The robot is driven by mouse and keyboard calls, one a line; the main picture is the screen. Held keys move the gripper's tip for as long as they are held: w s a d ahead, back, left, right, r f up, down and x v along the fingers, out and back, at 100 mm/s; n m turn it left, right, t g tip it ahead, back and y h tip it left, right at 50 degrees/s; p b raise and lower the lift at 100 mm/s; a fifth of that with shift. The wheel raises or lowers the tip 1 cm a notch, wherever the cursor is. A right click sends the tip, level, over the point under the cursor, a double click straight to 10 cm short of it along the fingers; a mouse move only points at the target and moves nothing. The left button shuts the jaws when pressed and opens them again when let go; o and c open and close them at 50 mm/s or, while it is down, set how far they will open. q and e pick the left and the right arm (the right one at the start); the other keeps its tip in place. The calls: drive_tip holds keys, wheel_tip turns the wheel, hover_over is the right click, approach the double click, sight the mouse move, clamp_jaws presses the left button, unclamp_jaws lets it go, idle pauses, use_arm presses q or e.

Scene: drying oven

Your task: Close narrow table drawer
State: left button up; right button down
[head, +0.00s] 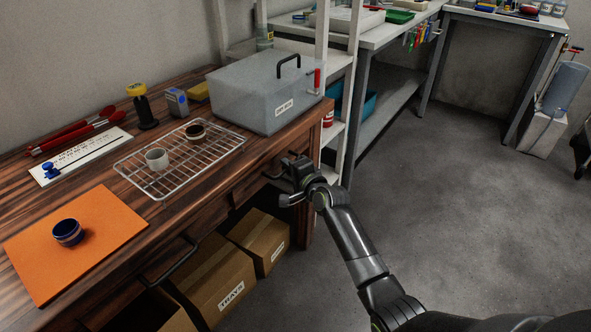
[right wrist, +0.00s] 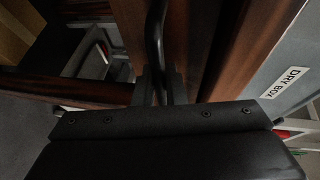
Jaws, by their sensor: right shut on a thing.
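The narrow drawer (head: 250,184) is in the front of the dark wooden table, near its right end in the head view. Its dark bar handle (head: 270,174) shows beside my right gripper (head: 291,171). In the right wrist view the handle (right wrist: 155,35) runs down between the fingers of my right gripper (right wrist: 160,88), which is shut on it. The drawer's inside is not visible, and I cannot tell how far it stands out from the table. My left gripper is in neither view.
A second drawer handle (head: 178,263) is to the left. Cardboard boxes (head: 215,285) stand below.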

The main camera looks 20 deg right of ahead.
drive_tip(key=shift+w+a+r, duration=0.1)
drive_tip(key=shift+r, duration=0.05)
drive_tip(key=c, duration=1.8)
unclamp_jaws()
drive_tip(key=o, duration=0.3)
drive_tip(key=shift+w+a, duration=0.1)
drive_tip(key=shift+w, duration=0.05)
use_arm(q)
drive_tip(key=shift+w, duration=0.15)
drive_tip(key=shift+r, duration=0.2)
use_arm(e)
drive_tip(key=shift+s, duration=0.2)
